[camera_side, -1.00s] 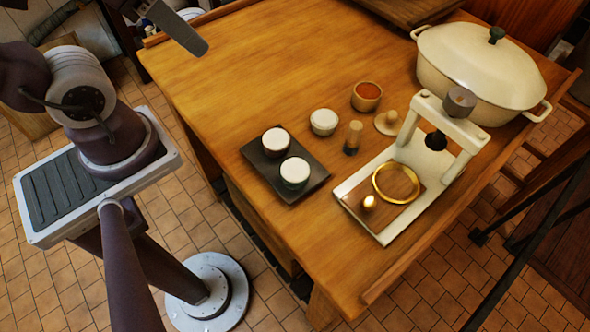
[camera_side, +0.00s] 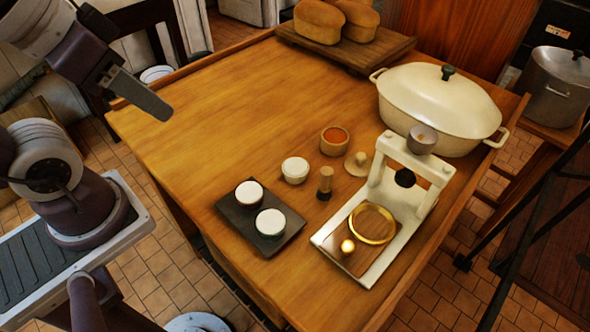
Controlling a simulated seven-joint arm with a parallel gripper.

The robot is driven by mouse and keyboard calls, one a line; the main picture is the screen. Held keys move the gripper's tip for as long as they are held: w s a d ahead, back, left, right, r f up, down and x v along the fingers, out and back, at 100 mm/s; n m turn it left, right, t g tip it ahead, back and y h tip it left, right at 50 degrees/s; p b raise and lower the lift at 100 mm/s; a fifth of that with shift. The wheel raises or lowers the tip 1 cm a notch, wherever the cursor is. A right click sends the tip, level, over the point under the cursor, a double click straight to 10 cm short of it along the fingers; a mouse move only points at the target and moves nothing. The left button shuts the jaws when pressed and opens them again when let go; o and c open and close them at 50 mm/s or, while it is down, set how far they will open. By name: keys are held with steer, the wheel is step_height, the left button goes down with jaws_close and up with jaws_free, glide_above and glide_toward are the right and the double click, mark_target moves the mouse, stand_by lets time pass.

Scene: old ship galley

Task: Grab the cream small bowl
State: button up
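A small cream bowl (camera_side: 295,171) stands upright on the wooden table, near the middle of the picture. Its inside looks pale, and nothing touches it. My gripper (camera_side: 143,95) hangs over the table's left end, well to the left of the bowl and apart from it. Only one flat dark finger side shows clearly, so its opening is hidden. Nothing can be seen held in it.
Close around the bowl are a dark tray (camera_side: 236,224) with two white-topped cups, a wooden bowl (camera_side: 335,140) with orange-red contents, and a small brush-like tool (camera_side: 325,183). A cream press (camera_side: 328,237) and lidded pot (camera_side: 440,105) stand right. The table's left half is clear.

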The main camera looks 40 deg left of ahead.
steer(key=o, duration=0.9)
steer(key=n+g+h, duration=0.7)
steer(key=n+g, duration=0.1)
steer(key=n, duration=0.1)
glide_above(294, 165)
steer(key=s+a, duration=0.4)
steer(key=s, duration=0.2)
step_height(294, 165, down, 10)
steer(key=w+f+n+h, duration=0.2)
steer(key=f, duration=0.2)
steer(key=w+a+f+n+t+h, duration=0.1)
steer(key=w+f+n+h, duration=0.1)
steer(key=f, duration=0.3)
steer(key=w+a+f+n+h, duration=0.1)
steer(key=w+f+n+h, duration=0.1)
steer(key=f+n, duration=0.2)
steer(key=shift+w+f+h, duration=0.25)
steer(key=shift+f+h, duration=0.05)
steer(key=shift+f, duration=0.15)
steer(key=x, duration=0.7)
steer(key=shift+w+a+f, duration=0.1)
steer(key=shift+f, duration=0.1)
